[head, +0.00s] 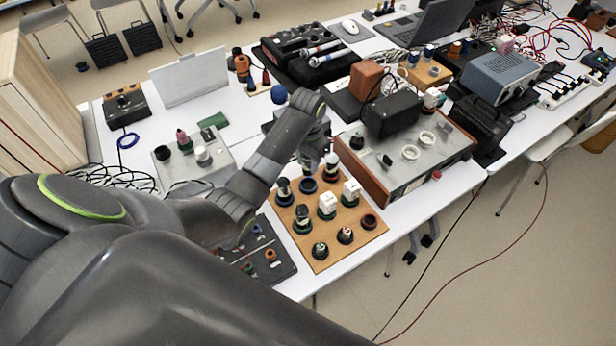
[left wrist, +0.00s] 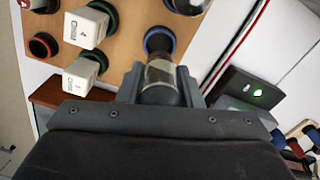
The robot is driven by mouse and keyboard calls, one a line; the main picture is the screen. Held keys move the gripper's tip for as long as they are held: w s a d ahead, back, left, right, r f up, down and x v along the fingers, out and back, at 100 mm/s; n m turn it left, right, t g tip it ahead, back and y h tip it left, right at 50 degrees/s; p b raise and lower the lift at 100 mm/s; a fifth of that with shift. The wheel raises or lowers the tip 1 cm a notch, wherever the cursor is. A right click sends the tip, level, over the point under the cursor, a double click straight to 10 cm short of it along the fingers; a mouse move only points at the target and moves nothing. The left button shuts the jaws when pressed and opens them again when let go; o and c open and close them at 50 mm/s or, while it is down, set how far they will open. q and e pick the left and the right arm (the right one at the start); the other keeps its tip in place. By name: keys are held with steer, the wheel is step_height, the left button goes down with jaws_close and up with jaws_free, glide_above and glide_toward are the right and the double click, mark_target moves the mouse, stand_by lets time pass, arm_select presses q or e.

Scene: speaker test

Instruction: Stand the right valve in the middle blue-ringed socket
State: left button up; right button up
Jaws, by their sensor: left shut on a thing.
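A wooden board (head: 340,238) holds rows of ringed sockets. My left gripper (head: 321,153) is over its back edge, shut on the right valve (head: 331,169). In the left wrist view the valve (left wrist: 160,74) has a glassy body between my fingers. Its end is at a blue-ringed socket (left wrist: 158,38); I cannot tell whether it is seated or just above. The middle blue-ringed socket (head: 307,185) looks empty. A dark valve (head: 283,188) stands in the left one. My right gripper is not in view.
Two white blocks, one in the centre (head: 327,203) and one to the right (head: 351,190), stand close beside the blue row. A grey amplifier (head: 428,160) with wooden sides lies right of the board. A dark panel (head: 275,268) lies left. The table's front edge is near.

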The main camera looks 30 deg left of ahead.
mark_target(308, 175)
arm_select(q)
steer(key=shift+f, duration=3.1)
steer(key=shift+f, duration=0.3)
steer(key=o, duration=1)
steer(key=shift+r, duration=0.15)
step_height(308, 175, up, 12)
steer(key=shift+r+b, duration=0.25)
steer(key=shift+b, duration=0.2)
steer(key=shift+d+f, duration=0.1)
